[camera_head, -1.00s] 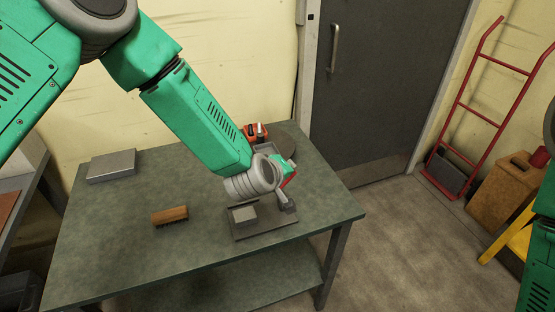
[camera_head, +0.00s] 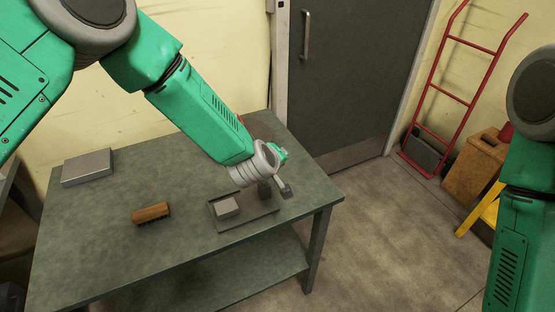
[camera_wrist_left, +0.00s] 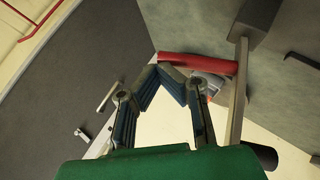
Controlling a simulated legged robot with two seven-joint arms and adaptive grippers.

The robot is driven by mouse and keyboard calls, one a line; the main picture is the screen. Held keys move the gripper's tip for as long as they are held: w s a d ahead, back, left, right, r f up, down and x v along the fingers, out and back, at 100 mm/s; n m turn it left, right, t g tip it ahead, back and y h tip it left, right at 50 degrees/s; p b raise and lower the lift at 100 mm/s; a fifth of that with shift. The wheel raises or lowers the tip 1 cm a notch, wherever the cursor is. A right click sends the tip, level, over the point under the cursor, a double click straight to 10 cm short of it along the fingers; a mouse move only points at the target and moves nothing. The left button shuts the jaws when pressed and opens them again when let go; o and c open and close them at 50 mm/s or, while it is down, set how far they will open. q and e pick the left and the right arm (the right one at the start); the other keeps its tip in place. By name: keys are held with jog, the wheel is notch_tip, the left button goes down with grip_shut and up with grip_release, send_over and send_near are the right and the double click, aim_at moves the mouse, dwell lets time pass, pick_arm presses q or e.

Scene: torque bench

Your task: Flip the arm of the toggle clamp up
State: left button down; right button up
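The toggle clamp stands on a dark base plate (camera_head: 243,221) at the right front of the green bench, with a light grey block (camera_head: 227,207) on the plate. The clamp's grey arm ends in a dark pad (camera_head: 286,190), raised and right of the plate, apart from the block. The arm also shows as a metal bar (camera_wrist_left: 237,95) in the left wrist view. The clamp's red handle (camera_wrist_left: 205,64) lies across the tips of my left gripper (camera_wrist_left: 159,72). Its fingers meet, with the handle against or just beyond them. The head view hides the contact. My right gripper is out of view.
A wooden brush (camera_head: 151,213) and a flat grey metal box (camera_head: 87,167) lie on the bench (camera_head: 110,245). Something orange-red behind my left forearm is mostly hidden. The front middle of the bench is clear. A red hand truck (camera_head: 462,95) stands beside the door (camera_head: 350,80).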

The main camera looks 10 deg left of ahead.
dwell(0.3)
pick_arm(q)
jog(key=s+r+p, duration=0.1)
jog(key=s+r, duration=0.5)
jog(key=r, duration=0.5)
jog(key=shift+a+r+p, duration=0.2)
jog(key=shift+a+p, duration=0.05)
jog(key=shift+p, duration=0.1)
jog(key=shift+s+a+f, duration=0.1)
jog(key=shift+f, duration=0.05)
